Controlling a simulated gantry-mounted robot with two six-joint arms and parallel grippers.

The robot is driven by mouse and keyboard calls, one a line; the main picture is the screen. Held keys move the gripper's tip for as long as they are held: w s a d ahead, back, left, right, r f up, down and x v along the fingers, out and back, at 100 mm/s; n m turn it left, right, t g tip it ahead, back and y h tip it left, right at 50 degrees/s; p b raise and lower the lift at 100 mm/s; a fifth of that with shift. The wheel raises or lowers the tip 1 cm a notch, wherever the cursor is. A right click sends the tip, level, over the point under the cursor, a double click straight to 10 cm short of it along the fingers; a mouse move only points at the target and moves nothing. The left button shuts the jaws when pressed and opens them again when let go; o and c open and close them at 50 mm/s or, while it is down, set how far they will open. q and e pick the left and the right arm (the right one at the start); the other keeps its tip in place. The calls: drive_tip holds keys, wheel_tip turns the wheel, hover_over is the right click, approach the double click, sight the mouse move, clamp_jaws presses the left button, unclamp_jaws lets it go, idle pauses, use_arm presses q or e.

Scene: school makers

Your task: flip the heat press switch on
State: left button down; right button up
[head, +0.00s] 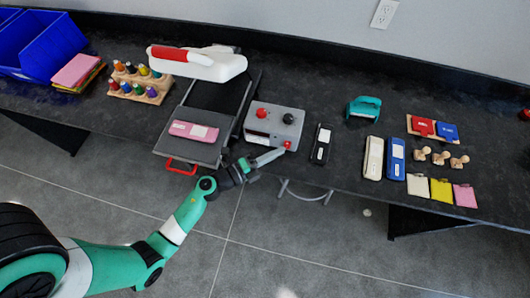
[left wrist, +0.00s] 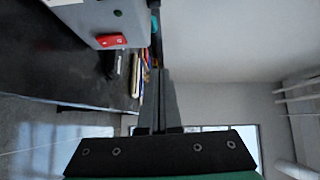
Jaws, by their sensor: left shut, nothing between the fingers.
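The heat press has a white upper arm with a red grip (head: 200,62), a grey lower plate (head: 185,145) and a grey control box (head: 262,120). A small red switch (head: 287,145) sits on the front face of the box, low on the right. In the left wrist view the box (left wrist: 85,14) and the red switch (left wrist: 111,41) show at upper left. My left gripper (head: 282,152) is shut and empty, its fingertips close to the switch. The wrist view shows the fingers (left wrist: 160,72) beside the switch; contact cannot be told. The switch's position is unclear. My right gripper is out of view.
A pink piece (head: 195,131) lies on the lower plate. A black device (head: 321,144) lies right of the box. A bottle rack (head: 140,83) and blue bins (head: 40,45) stand at left. Cases, stamps and pads lie at right. The floor in front is clear.

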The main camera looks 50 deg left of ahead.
use_arm(q)
drive_tip(key=s+d+r+p, duration=0.2)
drive_tip(key=s+d+r, duration=0.2)
drive_tip(key=s, duration=0.3)
drive_tip(key=shift+s+d+r, duration=0.15)
drive_tip(key=shift+s+d, duration=0.2)
drive_tip(key=shift+s, duration=0.05)
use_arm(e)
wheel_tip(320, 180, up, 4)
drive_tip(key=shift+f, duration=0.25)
